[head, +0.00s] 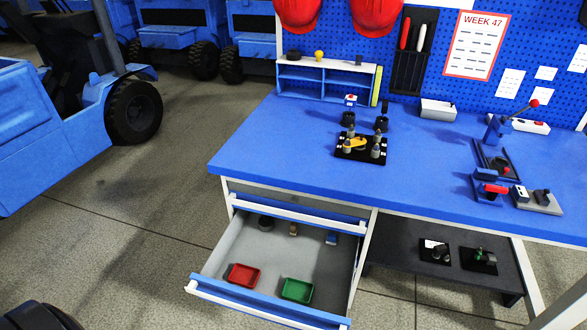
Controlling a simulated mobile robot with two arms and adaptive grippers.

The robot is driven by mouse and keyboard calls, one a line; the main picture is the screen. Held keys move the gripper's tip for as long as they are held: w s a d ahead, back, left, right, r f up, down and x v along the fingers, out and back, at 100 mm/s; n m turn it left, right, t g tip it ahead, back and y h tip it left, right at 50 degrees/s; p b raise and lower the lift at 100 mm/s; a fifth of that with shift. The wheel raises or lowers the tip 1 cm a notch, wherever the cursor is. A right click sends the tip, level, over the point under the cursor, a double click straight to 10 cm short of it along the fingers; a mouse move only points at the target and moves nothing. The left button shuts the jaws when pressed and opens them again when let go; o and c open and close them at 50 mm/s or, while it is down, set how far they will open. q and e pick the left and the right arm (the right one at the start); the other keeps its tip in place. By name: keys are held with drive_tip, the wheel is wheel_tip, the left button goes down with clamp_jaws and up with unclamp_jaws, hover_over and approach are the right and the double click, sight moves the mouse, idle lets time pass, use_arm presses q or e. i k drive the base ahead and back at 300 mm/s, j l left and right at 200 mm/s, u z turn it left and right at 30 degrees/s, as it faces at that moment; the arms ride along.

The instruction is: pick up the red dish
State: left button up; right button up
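The red dish (243,275) is a small, shallow rectangular tray. It sits in the front left part of the open drawer (268,248) under the blue workbench. It looks empty and nothing covers it. A green dish (297,290) of similar shape lies to its right in the same drawer, with a gap between them. Neither of my grippers can be made out in the head view.
Small objects lie at the drawer's back, including a blue one (331,238). The drawer's blue front (268,303) juts over open floor. The benchtop (285,150) above holds a black fixture (361,147). A blue vehicle (50,130) stands left.

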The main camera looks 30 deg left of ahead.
sight(244, 276)
drive_tip(key=u, duration=1.05)
